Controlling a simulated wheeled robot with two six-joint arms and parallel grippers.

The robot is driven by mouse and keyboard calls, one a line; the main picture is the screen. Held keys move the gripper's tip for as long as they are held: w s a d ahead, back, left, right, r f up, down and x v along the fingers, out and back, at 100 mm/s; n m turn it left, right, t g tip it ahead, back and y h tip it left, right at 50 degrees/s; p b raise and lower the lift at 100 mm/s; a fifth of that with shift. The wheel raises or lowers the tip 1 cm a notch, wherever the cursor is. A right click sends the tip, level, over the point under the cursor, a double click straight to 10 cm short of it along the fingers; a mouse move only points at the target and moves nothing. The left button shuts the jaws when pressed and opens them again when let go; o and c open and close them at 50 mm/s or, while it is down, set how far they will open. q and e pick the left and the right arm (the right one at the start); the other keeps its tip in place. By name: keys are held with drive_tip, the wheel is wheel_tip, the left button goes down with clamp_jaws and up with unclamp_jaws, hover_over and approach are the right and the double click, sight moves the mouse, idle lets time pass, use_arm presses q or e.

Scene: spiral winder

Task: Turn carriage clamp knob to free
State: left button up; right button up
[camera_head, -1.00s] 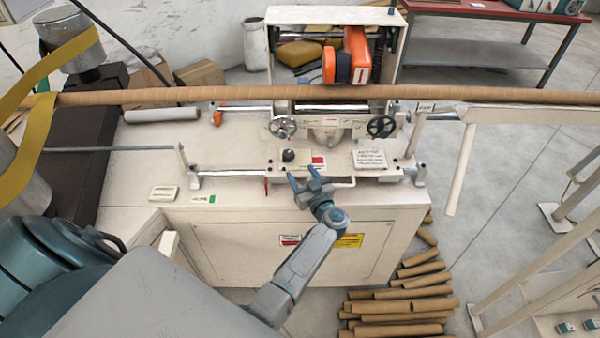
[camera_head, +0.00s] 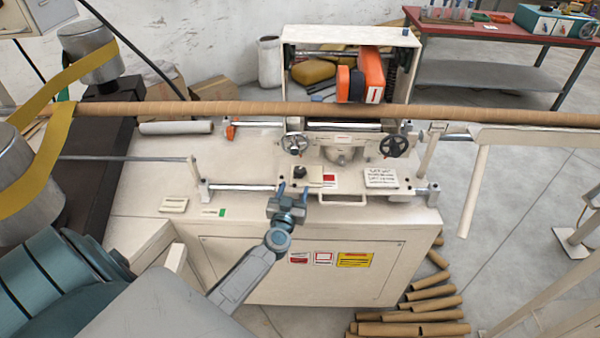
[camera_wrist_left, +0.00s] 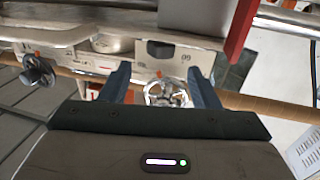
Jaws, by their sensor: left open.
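A small black knob (camera_head: 299,171) stands on the front carriage of the cream winder, beside a red-and-white label. My left gripper (camera_head: 293,189) is open and empty just in front of the carriage. Its fingertips point toward the knob and appear short of it. In the left wrist view, a dark knob (camera_wrist_left: 160,49) with markings beside it lies beyond the open left fingers (camera_wrist_left: 155,75), roughly centred between them. A silver handwheel (camera_wrist_left: 167,93) shows between the fingers. My right gripper is not in view.
Silver (camera_head: 295,143) and black (camera_head: 394,146) handwheels sit behind the knob. A long brown tube (camera_head: 250,110) crosses above the machine. A handle (camera_head: 342,199) juts from the carriage front. A white note card (camera_head: 381,178) lies right of the knob. Cardboard tubes (camera_head: 425,310) lie on the floor.

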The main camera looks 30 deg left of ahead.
sight(302, 175)
use_arm(q)
drive_tip(key=b+x, duration=0.1)
drive_tip(key=x, duration=0.8)
drive_tip(key=shift+f, duration=0.15)
drive_tip(key=shift+a, duration=0.1)
drive_tip(key=shift+s, duration=0.1)
drive_tip(key=c, duration=1)
drive_tip(key=shift+r+n+y+p, duration=0.2)
drive_tip(key=shift+n+y+p, duration=0.1)
drive_tip(key=shift+p, duration=0.15)
drive_tip(key=n+g+y+p, duration=0.2)
drive_tip(key=y+p, duration=0.1)
drive_tip(key=shift+r+y+p, duration=0.1)
drive_tip(key=shift+y+p, duration=0.2)
drive_tip(key=shift+p, duration=0.1)
drive_tip(key=shift+n+g+y+p, duration=0.45)
drive_tip(key=shift+n+g+y, duration=0.25)
drive_tip(key=shift+n, duration=0.1)
drive_tip(key=shift+f+n+g+y, duration=0.25)
drive_tip(key=shift+n+g+y, duration=0.55)
drive_tip(key=shift+g+y, duration=0.1)
drive_tip(key=shift+p, duration=0.3)
